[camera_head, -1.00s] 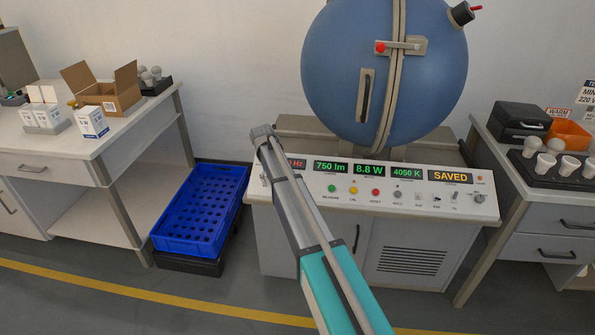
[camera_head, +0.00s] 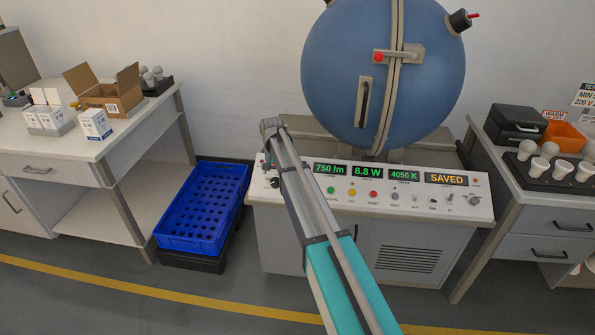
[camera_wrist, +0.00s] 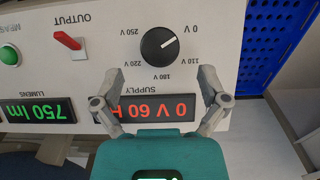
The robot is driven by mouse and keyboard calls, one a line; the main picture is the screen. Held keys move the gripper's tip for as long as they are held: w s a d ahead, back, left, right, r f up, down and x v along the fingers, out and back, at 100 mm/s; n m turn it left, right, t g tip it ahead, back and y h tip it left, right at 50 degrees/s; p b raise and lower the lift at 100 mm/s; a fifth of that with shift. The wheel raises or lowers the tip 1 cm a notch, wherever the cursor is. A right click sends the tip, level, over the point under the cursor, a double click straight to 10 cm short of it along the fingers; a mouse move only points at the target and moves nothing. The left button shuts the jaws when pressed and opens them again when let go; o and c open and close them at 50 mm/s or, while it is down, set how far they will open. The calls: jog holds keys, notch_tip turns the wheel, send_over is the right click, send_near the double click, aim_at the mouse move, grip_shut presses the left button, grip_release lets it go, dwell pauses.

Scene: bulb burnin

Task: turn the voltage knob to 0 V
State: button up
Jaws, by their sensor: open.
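The black round voltage knob (camera_wrist: 159,45) shows upside down in the wrist view, on the white panel. Its white pointer line is aimed at the 0 V mark (camera_wrist: 191,28). The red supply display (camera_wrist: 150,108) reads 0 V and 60 H, with its edge hidden by a finger. My gripper (camera_wrist: 157,74) is open and empty. Its two fingers are spread on either side below the knob in the picture, apart from it. In the head view my arm covers part of the panel's left end, and the dark knob (camera_head: 275,183) shows just left of the arm.
A red output switch (camera_wrist: 68,41) and a green button (camera_wrist: 9,55) sit beside the knob. The blue sphere (camera_head: 380,75) stands behind the panel (camera_head: 420,207). A blue crate (camera_head: 201,205) lies left of the console. Side tables stand left and right.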

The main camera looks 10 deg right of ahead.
aim_at(276, 181)
notch_tip(276, 181, up, 10)
jog(key=p, duration=0.9)
jog(key=s+d+r+n+p, duration=0.1)
jog(key=s+d, duration=0.1)
jog(key=s, duration=0.7)
jog(key=s+d+n+p, duration=0.1)
jog(key=s+d, duration=0.2)
jog(key=s, duration=0.6)
jog(key=shift+r, duration=0.4)
jog(key=shift+s, duration=0.1)
jog(key=s+d+r+n+p, duration=0.1)
jog(key=s+d+r+p, duration=0.1)
jog(key=s, duration=1.4)
jog(key=shift+s+d+n, duration=0.3)
jog(key=shift+d+n, duration=0.1)
jog(key=shift+d, duration=0.15)
